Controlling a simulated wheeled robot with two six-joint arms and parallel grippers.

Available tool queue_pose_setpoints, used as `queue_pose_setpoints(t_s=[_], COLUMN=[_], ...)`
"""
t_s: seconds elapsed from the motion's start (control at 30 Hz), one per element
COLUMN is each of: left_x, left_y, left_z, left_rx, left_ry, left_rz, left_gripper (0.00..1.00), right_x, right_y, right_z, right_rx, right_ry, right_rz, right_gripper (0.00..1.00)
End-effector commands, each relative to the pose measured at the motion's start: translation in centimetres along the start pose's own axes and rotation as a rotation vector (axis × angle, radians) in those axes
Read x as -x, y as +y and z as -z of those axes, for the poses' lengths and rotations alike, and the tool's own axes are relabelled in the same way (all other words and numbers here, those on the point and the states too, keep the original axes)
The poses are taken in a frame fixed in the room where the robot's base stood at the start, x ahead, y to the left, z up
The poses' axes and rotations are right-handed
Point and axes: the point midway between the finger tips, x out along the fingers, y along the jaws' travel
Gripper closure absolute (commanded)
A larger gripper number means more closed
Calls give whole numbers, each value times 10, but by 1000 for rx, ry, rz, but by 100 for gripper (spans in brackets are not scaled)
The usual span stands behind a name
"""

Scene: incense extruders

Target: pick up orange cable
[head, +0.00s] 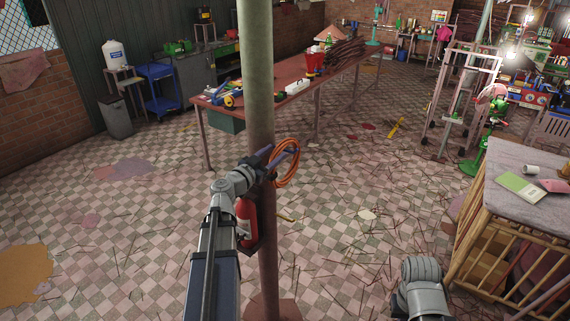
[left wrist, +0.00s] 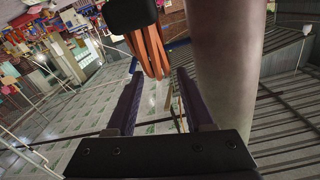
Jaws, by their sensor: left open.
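The orange cable (head: 287,172) is a coil hanging beside the green-grey pole (head: 257,90), about halfway down it. In the left wrist view the cable (left wrist: 148,50) hangs as a bundle of loops below a black block (left wrist: 132,14), close to the pole. My left gripper (head: 284,154) reaches in from the left and is at the coil. In the left wrist view its two purple fingers (left wrist: 158,76) stand apart, with the lower loops near and roughly between the tips. Nothing is clamped. Whether a finger touches the cable I cannot tell. My right gripper does not show.
A red fire extinguisher (head: 245,218) sits on the pole just below my left wrist. A long reddish table (head: 240,95) with tools stands behind the pole. A bamboo-framed table (head: 530,205) is at the right. The checkered floor (head: 350,235) between is open, with scattered sticks.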

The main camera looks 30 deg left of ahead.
Motion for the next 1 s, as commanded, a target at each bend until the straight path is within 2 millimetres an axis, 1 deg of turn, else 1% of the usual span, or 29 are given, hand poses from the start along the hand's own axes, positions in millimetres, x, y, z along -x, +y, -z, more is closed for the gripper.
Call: queue_pose_setpoints(t_s=[0.03, 0.17, 0.27, 0.37, 0.5, 0.6, 0.83, 1.0], left_x=[-5, -6, -12, -25, -46, -56, -57, -56], left_y=[-1, 0, 0, -1, -2, -2, -1, -1], left_z=[0, 0, 0, 1, 1, 1, 1, 1], left_rx=[0, 0, 0, 0, 0, 0, 0, 0], left_ry=[0, 0, 0, 0, 0, 0, 0, 0], left_rz=[0, 0, -1, -2, -3, -1, 0, 0], left_gripper=[47, 47, 47, 47, 47, 47, 47, 66], right_x=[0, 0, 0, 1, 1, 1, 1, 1], right_y=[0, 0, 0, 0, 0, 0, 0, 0], right_z=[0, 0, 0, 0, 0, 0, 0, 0], right_rx=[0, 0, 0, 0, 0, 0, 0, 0], right_ry=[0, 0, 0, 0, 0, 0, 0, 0], right_rz=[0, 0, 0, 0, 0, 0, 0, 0], right_gripper=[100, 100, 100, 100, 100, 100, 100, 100])
